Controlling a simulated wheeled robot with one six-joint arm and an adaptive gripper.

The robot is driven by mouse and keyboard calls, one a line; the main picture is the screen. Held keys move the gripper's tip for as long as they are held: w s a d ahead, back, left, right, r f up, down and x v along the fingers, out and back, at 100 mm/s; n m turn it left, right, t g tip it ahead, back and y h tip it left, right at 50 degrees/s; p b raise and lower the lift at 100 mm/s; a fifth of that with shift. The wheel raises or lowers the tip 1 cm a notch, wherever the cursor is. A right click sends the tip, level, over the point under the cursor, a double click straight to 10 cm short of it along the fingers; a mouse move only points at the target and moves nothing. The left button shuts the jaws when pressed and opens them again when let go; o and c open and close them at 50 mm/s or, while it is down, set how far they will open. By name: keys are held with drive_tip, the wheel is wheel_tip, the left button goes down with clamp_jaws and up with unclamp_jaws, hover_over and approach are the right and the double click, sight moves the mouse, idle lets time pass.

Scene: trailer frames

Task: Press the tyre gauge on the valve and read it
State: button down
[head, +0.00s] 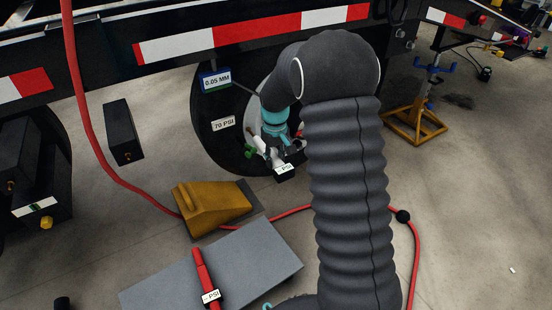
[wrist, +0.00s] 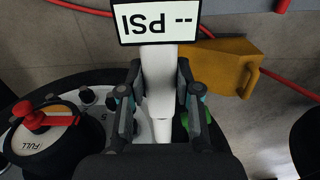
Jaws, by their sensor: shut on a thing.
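My gripper (head: 273,152) is at the dark wheel's hub, in front of the tyre (head: 203,148). In the wrist view my gripper (wrist: 160,100) is shut on a white tyre gauge (wrist: 158,72), with one finger on each side of its body. The gauge's display (wrist: 157,22) reads "-- PSI", upside down in that view; it also shows in the head view (head: 286,169). A green part (wrist: 184,120) shows beside the right finger. I cannot make out the valve or whether the gauge touches it.
A yellow wheel chock (head: 210,204) sits on the floor near the tyre. A red tool with a "-- PSI" display (head: 211,297) lies on a grey board (head: 255,262). A red hose (head: 103,165) crosses the floor.

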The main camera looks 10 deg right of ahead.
sight(286, 171)
drive_tip(key=shift+w+a, duration=0.15)
drive_tip(key=shift+w, duration=0.35)
idle(1.6)
drive_tip(key=shift+s+d+b, duration=0.15)
drive_tip(key=shift+s+d, duration=0.2)
drive_tip(key=shift+s, duration=0.75)
drive_tip(key=shift+s+d+b, duration=0.1)
drive_tip(key=shift+s+d, duration=0.3)
drive_tip(key=shift+s, duration=0.75)
drive_tip(key=shift+s+d+b, duration=0.15)
drive_tip(key=shift+s+d, duration=0.2)
drive_tip(key=shift+s, duration=0.75)
